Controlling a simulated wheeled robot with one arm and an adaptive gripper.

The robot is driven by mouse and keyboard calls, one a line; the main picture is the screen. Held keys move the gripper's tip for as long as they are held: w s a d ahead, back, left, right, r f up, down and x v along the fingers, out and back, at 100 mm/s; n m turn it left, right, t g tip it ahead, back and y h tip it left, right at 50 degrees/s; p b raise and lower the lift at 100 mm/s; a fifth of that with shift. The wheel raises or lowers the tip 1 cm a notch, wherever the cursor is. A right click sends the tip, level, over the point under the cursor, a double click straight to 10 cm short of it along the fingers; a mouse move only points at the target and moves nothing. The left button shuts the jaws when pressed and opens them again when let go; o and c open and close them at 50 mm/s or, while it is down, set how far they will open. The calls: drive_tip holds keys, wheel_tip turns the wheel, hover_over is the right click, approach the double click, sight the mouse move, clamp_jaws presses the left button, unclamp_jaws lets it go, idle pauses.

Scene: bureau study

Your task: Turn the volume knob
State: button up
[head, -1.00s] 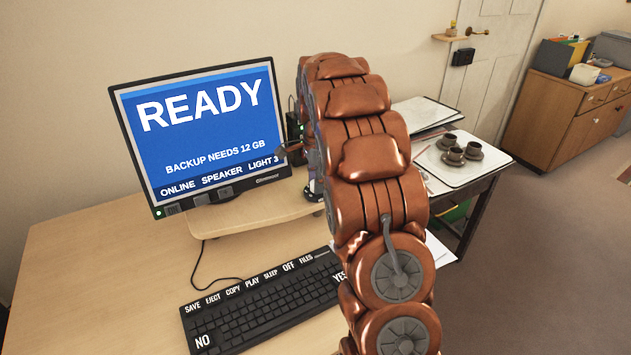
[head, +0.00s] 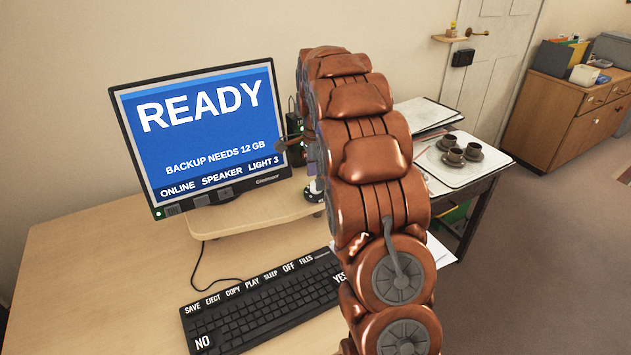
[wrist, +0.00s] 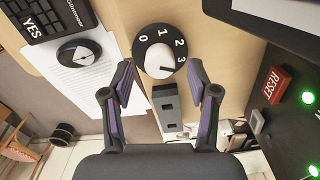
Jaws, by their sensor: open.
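In the wrist view a round black dial with the white figures 0, 1, 2 and 3 carries a white volume knob (wrist: 160,60). It sits on a light wooden surface. Where the knob points is hard to tell. My gripper (wrist: 160,68) is open, with one finger on each side of the knob in the picture. Nothing is held, and I cannot tell whether a finger touches the knob. In the head view my arm hides most of the gripper; a dark finger part shows beside the monitor's right edge.
A grey slotted block (wrist: 167,108) lies below the knob. The monitor (head: 200,130) reads READY; a keyboard (head: 262,302) lies in front. Cups stand on a side tray (head: 478,172).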

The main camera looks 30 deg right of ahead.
wheel_tip(320, 180, up, 10)
idle(0.5)
drive_tip(key=shift+a+r, duration=0.1)
idle(0.4)
drive_tip(key=s+a+r+n+p, duration=0.2)
drive_tip(key=s+a+n, duration=0.3)
drive_tip(key=s+a, duration=0.3)
drive_tip(key=s+a+r+n+p, duration=0.2)
drive_tip(key=s+a+r+n, duration=0.1)
drive_tip(key=s+a+n, duration=0.3)
drive_tip(key=s+a+f+n+p, duration=0.1)
drive_tip(key=s+a+n, duration=0.2)
drive_tip(key=s, duration=0.5)
drive_tip(key=s+a+f+n+g+p, duration=0.1)
drive_tip(key=s+a+f+n, duration=0.1)
drive_tip(key=s, duration=0.6)
drive_tip(key=s+a+f+n+p, duration=0.1)
drive_tip(key=s+a+n, duration=0.3)
drive_tip(key=s, duration=0.4)
drive_tip(key=shift+s+a+f+n+g+p, duration=0.15)
drive_tip(key=shift+a+f+n+g+p, duration=0.25)
drive_tip(key=shift+a, duration=0.15)
drive_tip(key=shift+c, duration=0.2)
